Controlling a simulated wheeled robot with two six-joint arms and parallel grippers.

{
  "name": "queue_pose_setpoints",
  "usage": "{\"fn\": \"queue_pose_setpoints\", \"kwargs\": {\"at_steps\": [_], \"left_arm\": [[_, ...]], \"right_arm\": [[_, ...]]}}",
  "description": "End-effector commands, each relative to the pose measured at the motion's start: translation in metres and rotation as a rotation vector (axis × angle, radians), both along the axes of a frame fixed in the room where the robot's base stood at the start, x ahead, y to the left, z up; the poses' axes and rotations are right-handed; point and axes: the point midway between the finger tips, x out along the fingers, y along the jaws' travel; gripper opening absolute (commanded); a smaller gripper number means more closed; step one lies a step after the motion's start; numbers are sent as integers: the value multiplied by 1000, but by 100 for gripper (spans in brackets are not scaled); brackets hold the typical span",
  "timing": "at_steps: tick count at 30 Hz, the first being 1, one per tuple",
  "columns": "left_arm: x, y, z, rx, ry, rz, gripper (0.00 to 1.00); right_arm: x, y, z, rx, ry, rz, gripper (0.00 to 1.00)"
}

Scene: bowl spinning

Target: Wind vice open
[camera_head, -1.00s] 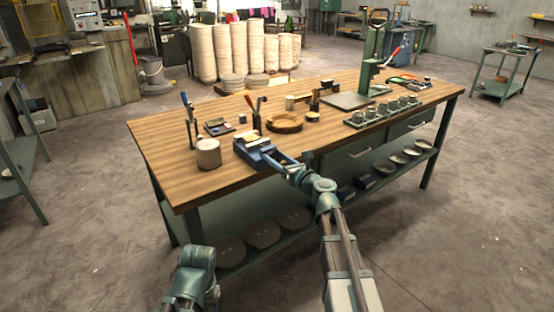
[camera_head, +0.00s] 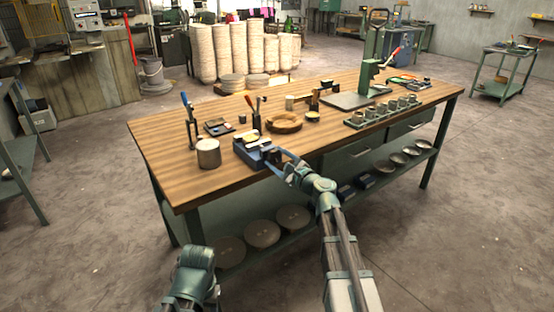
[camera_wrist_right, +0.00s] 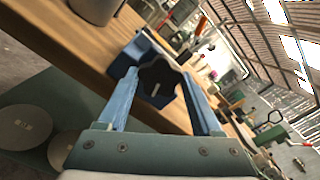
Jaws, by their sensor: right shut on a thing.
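The blue vice (camera_head: 249,151) stands on the front edge of the wooden bench, left of the middle. It also shows in the right wrist view (camera_wrist_right: 122,66), behind its dark lobed hand knob (camera_wrist_right: 160,84). My right gripper (camera_head: 277,158) is at the vice's front end, past the bench edge. In the right wrist view its two blue fingers (camera_wrist_right: 160,88) lie on either side of the knob and are shut on it. The knob is hard to make out in the head view. My left arm shows at the lower left, but its gripper is out of the picture.
A round container (camera_head: 208,154) stands just left of the vice. A wooden bowl (camera_head: 285,123) and small tools lie behind it. A green press (camera_head: 372,75) and a rack of cups (camera_head: 384,112) stand to the right. Discs (camera_head: 262,233) lie on the lower shelf.

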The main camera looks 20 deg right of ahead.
Motion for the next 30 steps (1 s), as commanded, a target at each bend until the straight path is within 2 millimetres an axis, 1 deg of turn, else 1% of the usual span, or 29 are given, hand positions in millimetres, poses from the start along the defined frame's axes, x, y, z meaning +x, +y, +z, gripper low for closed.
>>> {"fn": "queue_pose_setpoints", "kwargs": {"at_steps": [30], "left_arm": [[0, 0, 0, 0, 0, 0, 53]], "right_arm": [[-1, 0, 0, -908, -329, 1, 11]]}}
